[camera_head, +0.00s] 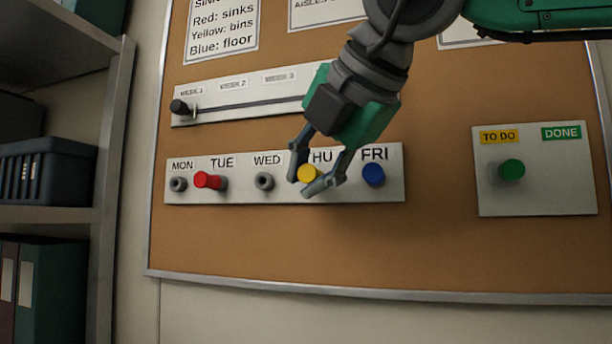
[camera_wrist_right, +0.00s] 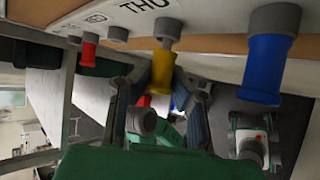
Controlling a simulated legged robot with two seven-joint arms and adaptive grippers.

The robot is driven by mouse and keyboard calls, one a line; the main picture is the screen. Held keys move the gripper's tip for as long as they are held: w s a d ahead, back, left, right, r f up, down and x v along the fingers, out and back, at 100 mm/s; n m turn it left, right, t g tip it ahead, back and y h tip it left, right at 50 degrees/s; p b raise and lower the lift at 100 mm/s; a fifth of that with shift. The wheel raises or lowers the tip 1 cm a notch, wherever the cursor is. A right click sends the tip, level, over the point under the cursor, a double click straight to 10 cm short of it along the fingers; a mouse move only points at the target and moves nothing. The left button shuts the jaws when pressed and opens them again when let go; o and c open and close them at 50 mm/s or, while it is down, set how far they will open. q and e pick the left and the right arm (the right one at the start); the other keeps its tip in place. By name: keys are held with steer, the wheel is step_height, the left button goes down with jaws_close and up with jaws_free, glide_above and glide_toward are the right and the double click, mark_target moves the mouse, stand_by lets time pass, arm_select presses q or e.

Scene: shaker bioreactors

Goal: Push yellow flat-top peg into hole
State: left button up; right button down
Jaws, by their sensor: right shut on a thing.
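The yellow peg (camera_head: 307,173) is at the THU position of the weekday strip (camera_head: 230,198). In the right wrist view the yellow peg (camera_wrist_right: 162,72) sticks out from a grey collar (camera_wrist_right: 167,28), its inner end hidden by the collar. My right gripper (camera_head: 302,184) comes from above and has its two fingers on either side of the peg. In the wrist view the right gripper (camera_wrist_right: 163,88) is shut on the peg's outer part. My left gripper does not show in the head view.
A red peg (camera_head: 208,180) sticks out at TUE and a blue peg (camera_head: 373,174) is close by at FRI. MON (camera_head: 178,184) and WED (camera_head: 264,181) are empty holes. A green peg (camera_head: 511,169) sits on the right panel. A shelf (camera_head: 108,150) stands at left.

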steer(key=shift+w+d, duration=0.1)
steer(key=shift+w, duration=0.45)
steer(key=c, duration=1.5)
jaws_free()
steer(key=shift+d, duration=0.1)
